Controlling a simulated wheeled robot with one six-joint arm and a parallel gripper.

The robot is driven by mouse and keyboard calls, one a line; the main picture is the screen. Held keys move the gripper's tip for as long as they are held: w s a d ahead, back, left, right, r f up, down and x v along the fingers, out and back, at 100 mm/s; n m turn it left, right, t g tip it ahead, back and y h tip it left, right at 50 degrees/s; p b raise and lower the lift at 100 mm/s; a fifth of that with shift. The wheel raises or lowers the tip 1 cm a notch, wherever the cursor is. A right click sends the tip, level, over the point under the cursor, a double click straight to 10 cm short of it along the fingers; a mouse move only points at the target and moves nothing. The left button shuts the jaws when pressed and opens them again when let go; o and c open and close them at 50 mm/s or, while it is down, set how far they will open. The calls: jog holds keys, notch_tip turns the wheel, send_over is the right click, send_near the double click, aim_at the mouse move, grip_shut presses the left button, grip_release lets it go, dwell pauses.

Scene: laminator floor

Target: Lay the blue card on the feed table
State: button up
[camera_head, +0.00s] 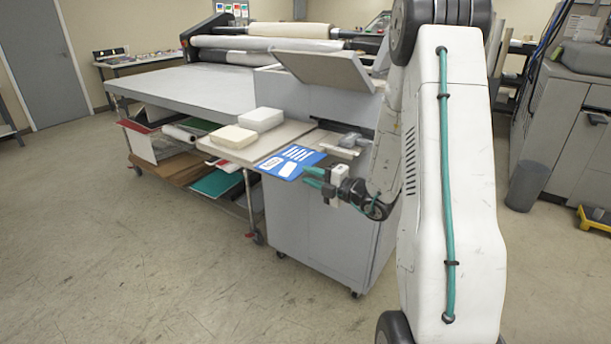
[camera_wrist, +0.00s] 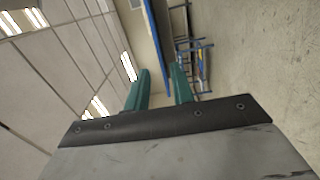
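The blue card (camera_head: 291,161), with white markings, is at the near right corner of the feed table (camera_head: 268,146) in the head view. It extends past the table's edge in the picture; I cannot tell its height over the surface. My gripper (camera_head: 312,178) has its green fingers at the card's right end. In the wrist view the card (camera_wrist: 157,42) shows nearly edge-on as a blue strip running out between the fingertips (camera_wrist: 161,75), close to the right finger. The fingers are on the card, though a small gap shows beside the left one.
Two white stacks (camera_head: 261,119) and (camera_head: 233,137) occupy the left part of the feed table. The laminator's grey cabinet (camera_head: 320,215) and tilted panel (camera_head: 323,69) stand beside it. A long table (camera_head: 185,88) extends left. The floor (camera_head: 130,250) in front is clear.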

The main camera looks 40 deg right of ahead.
jog(key=v, duration=0.9)
jog(key=s+a+r+n+g+y, duration=0.25)
jog(key=a+n+g, duration=0.25)
jog(key=a+n, duration=0.35)
jog(key=s+a+r+n+g+y, duration=0.2)
jog(key=s+a+r+n+g, duration=0.2)
jog(key=a+n, duration=0.45)
jog(key=s+a+r+n+g+y, duration=0.25)
jog(key=a+n+g, duration=0.25)
jog(key=a+n, duration=0.35)
jog(key=s+a+r+n+g+h, duration=0.2)
jog(key=s+n+g+h, duration=0.3)
jog(key=s+n, duration=0.6)
jog(key=s+d+r+n+t+h, duration=0.2)
jog(key=n+h, duration=0.5)
jog(key=n, duration=0.6)
jog(key=s+d+t, duration=0.1)
jog(key=s+d, duration=0.1)
jog(key=shift+d+r+n+h, duration=0.2)
jog(key=shift+d+n+h, duration=0.15)
jog(key=shift+d+h, duration=0.05)
jog(key=shift+s, duration=0.2)
